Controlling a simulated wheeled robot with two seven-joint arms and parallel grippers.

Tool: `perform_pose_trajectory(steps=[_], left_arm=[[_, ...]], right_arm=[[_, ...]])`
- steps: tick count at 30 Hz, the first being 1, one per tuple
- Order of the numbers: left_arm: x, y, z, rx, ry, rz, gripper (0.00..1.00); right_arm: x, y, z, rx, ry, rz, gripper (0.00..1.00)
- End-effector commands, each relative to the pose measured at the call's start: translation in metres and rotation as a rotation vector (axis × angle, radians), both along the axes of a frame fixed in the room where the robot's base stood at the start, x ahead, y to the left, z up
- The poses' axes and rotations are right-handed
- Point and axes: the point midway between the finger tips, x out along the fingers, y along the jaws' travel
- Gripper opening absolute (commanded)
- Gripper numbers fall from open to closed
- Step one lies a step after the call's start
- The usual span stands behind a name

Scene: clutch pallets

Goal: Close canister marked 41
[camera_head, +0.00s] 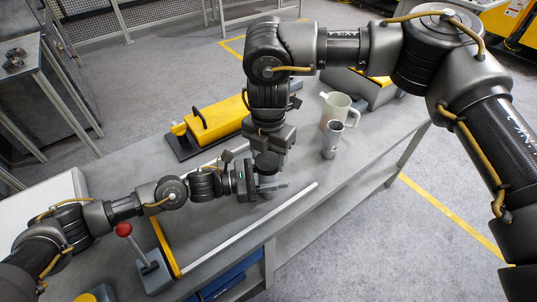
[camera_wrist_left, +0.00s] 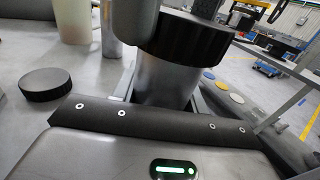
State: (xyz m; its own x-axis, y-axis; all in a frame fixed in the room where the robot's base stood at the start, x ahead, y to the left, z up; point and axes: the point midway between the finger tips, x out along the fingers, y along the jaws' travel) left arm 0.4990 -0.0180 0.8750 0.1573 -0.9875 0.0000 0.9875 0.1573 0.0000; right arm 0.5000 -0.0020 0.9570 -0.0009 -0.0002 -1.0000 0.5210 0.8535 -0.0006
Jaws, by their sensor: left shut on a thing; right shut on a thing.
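A silver canister (camera_wrist_left: 165,82) stands in my left gripper (camera_head: 275,185), whose fingers are shut around its body. A wide black ribbed lid (camera_wrist_left: 188,38) sits at the top of the canister; it shows from above in the head view (camera_head: 266,162). My right gripper (camera_head: 275,150) comes down from above, and its fingers are shut on the lid. I cannot tell whether the lid is fully seated. No number is readable on this canister. A second silver canister (camera_head: 332,140) stands apart on the workbench, its mark too small to read.
A cream jug (camera_head: 336,108) stands behind the second canister. A loose black lid (camera_wrist_left: 45,83) lies on the workbench (camera_head: 345,180). A yellow machine (camera_head: 215,120) is at the back, and a red-knobbed lever (camera_head: 124,230) at the front left. A pale bar (camera_head: 255,225) lies in front.

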Motion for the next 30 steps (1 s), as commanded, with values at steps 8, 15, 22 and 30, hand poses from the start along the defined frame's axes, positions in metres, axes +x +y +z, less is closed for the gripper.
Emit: perform_pose_trajectory(steps=[8, 15, 22, 30], left_arm=[[0.000, 0.000, 0.000, 0.001, 0.001, 0.000, 0.03], [0.000, 0.000, 0.000, 0.001, 0.001, 0.000, 0.03], [0.000, 0.000, 0.000, 0.001, 0.000, 0.000, 0.00], [0.000, 0.000, -0.001, 0.001, 0.000, 0.000, 0.00]], right_arm=[[0.000, 0.000, -0.005, 0.000, 0.000, 0.000, 0.36], [0.000, 0.000, -0.010, 0.000, 0.000, 0.000, 0.36], [0.000, 0.000, -0.011, 0.000, 0.001, -0.045, 0.36], [-0.002, -0.001, -0.011, 0.000, -0.001, -0.619, 0.36]])
